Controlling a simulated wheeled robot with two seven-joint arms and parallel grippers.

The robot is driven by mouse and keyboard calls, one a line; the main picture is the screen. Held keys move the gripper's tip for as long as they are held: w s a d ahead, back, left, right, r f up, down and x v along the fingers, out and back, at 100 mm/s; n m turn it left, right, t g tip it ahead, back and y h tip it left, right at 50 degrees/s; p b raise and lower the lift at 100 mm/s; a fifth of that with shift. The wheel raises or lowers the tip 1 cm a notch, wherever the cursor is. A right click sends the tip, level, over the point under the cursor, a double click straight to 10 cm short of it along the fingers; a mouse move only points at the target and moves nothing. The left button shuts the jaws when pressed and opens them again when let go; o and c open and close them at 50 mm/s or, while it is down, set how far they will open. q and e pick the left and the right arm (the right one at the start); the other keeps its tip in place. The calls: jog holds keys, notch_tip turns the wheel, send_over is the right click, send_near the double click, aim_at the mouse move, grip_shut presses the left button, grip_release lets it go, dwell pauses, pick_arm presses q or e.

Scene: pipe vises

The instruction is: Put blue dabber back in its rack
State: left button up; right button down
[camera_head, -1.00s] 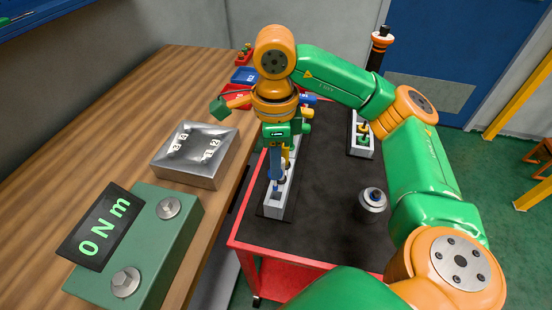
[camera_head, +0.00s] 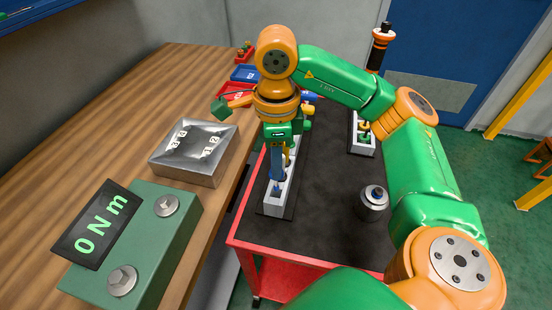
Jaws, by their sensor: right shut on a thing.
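The blue dabber (camera_head: 277,168) hangs roughly upright below my right gripper (camera_head: 279,147), which is shut on it. Its lower end is at the near end of a grey rack (camera_head: 272,209) on the cart top. I cannot tell how deep it sits in the slot. A yellow dabber (camera_head: 288,157) stands farther back in the same rack, partly hidden by the gripper. My left gripper is not in view.
The black-topped red cart (camera_head: 325,215) also carries a silver canister (camera_head: 373,198) and a second rack (camera_head: 362,147) with green and yellow items.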

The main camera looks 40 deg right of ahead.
aim_at(276, 185)
dwell(0.4)
jog(key=shift+f+b, duration=3)
jog(key=shift+f, duration=0.5)
dwell(1.9)
jog(key=c, duration=0.6)
grip_release()
jog(key=shift+s, duration=0.15)
jog(key=shift+c, duration=0.2)
jog(key=shift+w, duration=0.2)
notch_tip(276, 185, up, 7)
jog(key=p, duration=0.3)
